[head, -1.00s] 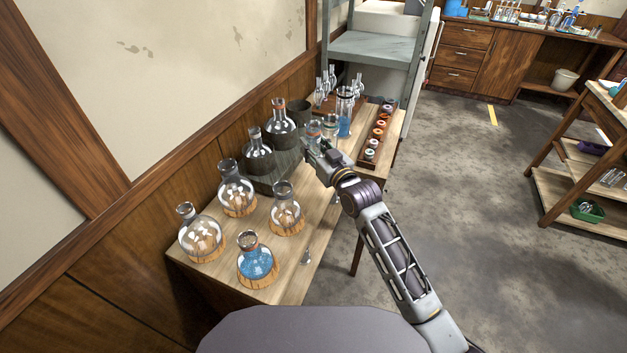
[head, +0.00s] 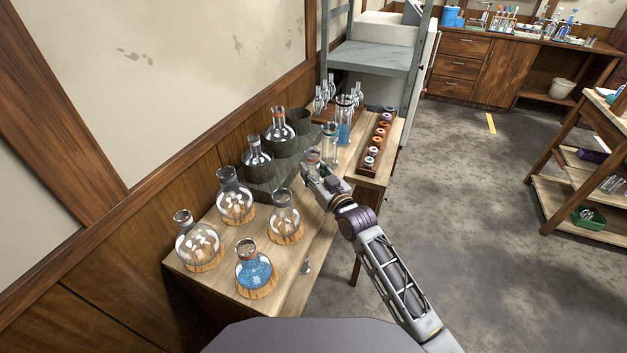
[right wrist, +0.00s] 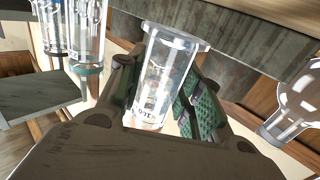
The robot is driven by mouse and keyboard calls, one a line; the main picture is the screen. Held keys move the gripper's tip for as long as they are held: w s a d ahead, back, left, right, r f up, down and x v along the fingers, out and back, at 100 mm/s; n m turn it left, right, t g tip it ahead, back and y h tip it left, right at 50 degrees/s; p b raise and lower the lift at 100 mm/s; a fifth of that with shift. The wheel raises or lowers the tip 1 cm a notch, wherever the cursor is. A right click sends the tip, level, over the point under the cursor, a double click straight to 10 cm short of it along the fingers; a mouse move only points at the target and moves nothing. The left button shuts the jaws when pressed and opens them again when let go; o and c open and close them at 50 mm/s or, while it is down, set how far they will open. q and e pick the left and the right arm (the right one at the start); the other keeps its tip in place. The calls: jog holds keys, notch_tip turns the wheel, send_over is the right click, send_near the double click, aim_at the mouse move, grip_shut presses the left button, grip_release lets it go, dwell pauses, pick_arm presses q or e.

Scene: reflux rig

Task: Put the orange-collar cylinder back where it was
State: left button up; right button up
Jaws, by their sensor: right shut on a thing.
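My right gripper (head: 315,175) is shut on a clear glass cylinder (head: 313,157) with a reddish-orange tint near its top, over the table's middle right. In the right wrist view the held cylinder (right wrist: 168,70) shows a flared rim, printed marks and a faint orange tint low down, between the fingers. I cannot tell whether its base touches the table. A second clear cylinder (head: 330,143) stands just behind it, apart from it. A third cylinder with blue liquid (head: 344,122) stands further back. My left gripper is not in view.
Two flasks stand on a dark raised block (head: 283,178) to the left of the gripper. Several round flasks on cork rings, one with blue liquid (head: 253,270), fill the table's front. A wooden rack (head: 366,170) with coloured rings lies along the right edge. A small metal piece (head: 306,267) lies nearer.

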notch_tip(320, 180, down, 3)
jog(key=shift+f, duration=0.25)
jog(key=shift+f+b, duration=0.1)
jog(key=shift+b, duration=0.2)
jog(key=o, duration=1.1)
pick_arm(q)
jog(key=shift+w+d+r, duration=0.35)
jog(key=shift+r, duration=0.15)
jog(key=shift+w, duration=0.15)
